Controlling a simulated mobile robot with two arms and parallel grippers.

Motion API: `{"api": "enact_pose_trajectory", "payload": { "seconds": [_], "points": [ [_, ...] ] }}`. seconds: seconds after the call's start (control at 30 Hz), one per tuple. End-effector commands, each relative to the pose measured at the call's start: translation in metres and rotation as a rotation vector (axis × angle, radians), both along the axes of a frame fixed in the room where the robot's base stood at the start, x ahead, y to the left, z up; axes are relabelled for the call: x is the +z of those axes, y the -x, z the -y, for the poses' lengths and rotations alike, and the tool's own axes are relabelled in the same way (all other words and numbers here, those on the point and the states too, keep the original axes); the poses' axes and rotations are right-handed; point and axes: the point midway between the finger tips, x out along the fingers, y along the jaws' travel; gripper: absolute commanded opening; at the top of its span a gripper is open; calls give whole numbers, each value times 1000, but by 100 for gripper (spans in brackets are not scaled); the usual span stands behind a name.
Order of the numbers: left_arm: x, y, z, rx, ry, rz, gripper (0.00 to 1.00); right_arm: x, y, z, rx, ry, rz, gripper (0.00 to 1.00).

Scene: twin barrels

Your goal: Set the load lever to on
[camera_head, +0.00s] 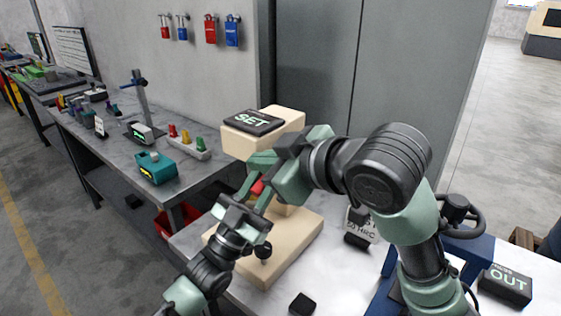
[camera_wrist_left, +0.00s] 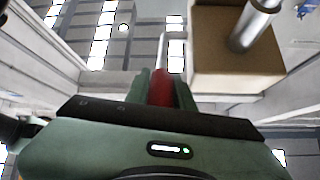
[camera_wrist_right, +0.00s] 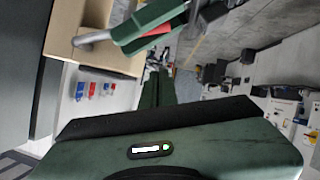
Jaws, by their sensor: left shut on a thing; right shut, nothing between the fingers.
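The cream tester (camera_head: 290,240) stands on the light bench, with a black SET label (camera_head: 253,122) on its top. My left gripper (camera_head: 256,192) is shut on a red grip, which looks like the load lever's handle (camera_wrist_left: 161,88). In the left wrist view, a thin metal rod runs on from this grip. The lever's on and off marks cannot be made out. My right gripper (camera_head: 263,160) is shut and empty, close to the tester's head and just above the left fingers. Its shut fingers (camera_wrist_right: 157,88) show beside the left gripper in the right wrist view.
A silver cylinder (camera_wrist_left: 254,22) juts from the tester's head near the left fingers. A black OUT block (camera_head: 505,284) sits at the right. A grey bench with a teal box (camera_head: 156,167) stands at the left; padlocks (camera_head: 211,29) hang behind it.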

Motion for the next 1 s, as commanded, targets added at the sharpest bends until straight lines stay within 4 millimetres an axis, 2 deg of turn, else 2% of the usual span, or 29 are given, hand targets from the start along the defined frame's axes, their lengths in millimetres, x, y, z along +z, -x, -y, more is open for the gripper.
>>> {"api": "enact_pose_trajectory", "payload": {
  "seconds": [0.1,0.2,0.33,0.83,1.0],
  "points": [
    [-1,0,0,0,0,-2,0,-11,-16,-16,1,1,-5,0],
    [-1,0,0,0,0,-2,0,-28,-18,-6,-3,1,-4,0],
    [-1,0,0,0,0,-2,0,-40,-20,-1,-2,1,-3,0],
    [-1,0,0,0,-1,-2,0,-47,-21,2,-1,3,4,0],
    [-1,0,0,0,-1,-1,0,-61,-23,6,-2,38,42,0]
  ]
}}
